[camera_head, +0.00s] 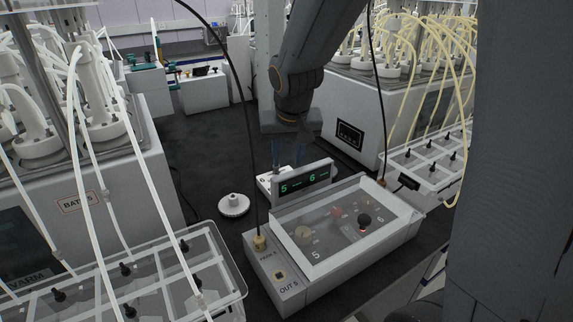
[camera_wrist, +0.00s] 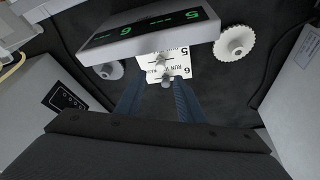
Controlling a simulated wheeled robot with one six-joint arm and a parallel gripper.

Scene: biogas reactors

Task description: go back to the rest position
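My gripper (camera_head: 288,160) hangs below my arm, just behind the small display box on the bench. In the wrist view its two blue-grey fingers (camera_wrist: 157,88) stand apart with nothing between them that they grip. Ahead of the fingertips lies a white plate (camera_wrist: 179,66) marked 5, 6 and RUN, with small metal knobs (camera_wrist: 165,71) on it. Part of this plate (camera_head: 263,184) shows behind the display in the head view. I cannot tell whether the fingers touch it.
A display (camera_head: 304,181) reading 5 and 6 stands behind a clear-lidded box (camera_head: 345,225). A white knurled disc (camera_head: 233,205) lies to its left. Reactor banks with tubes stand left (camera_head: 75,180) and right (camera_head: 345,110). The dark bench (camera_head: 205,145) is clear behind the disc.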

